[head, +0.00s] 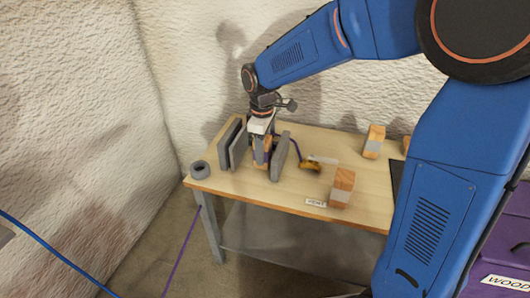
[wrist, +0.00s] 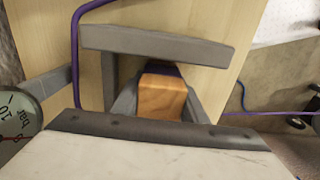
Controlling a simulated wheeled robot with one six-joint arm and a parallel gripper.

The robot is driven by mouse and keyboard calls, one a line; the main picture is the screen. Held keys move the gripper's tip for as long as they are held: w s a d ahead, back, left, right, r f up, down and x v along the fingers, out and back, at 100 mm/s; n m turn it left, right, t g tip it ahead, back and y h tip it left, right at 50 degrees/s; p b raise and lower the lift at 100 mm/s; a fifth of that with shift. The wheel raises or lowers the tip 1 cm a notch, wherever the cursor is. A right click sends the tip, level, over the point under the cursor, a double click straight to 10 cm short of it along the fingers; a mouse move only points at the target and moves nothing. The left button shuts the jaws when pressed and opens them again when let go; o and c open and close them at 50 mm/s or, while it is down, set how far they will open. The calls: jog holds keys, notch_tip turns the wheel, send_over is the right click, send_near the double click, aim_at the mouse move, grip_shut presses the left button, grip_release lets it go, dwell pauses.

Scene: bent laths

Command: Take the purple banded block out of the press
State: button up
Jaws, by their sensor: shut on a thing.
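The purple banded block (wrist: 162,98) is wooden with a dark purple band and shows between my gripper's fingers in the wrist view. My gripper (head: 262,156) points down between the grey plates of the press and is shut on the block. The fingers (wrist: 160,108) also show on either side of the block in the wrist view. The press has upright grey plates on the left (head: 236,146) and a grey plate on the right (head: 280,157). One plate (wrist: 160,44) lies just beyond the block in the wrist view. The block's lower part is hidden.
The wooden table (head: 230,180) also bears a grey ring (head: 200,170) and a brass fitting (head: 311,166) with a purple hose. Two white-banded wooden blocks (head: 374,141) (head: 342,188) stand to the right. A gauge (wrist: 16,114) shows at the wrist view's left edge.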

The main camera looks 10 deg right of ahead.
jog(key=shift+w+a, duration=0.3)
jog(key=shift+a, duration=0.4)
jog(key=o, duration=1.3)
jog(key=shift+c, duration=0.2)
notch_tip(320, 180, up, 17)
jog(key=shift+r, duration=0.2)
jog(key=shift+d, duration=0.1)
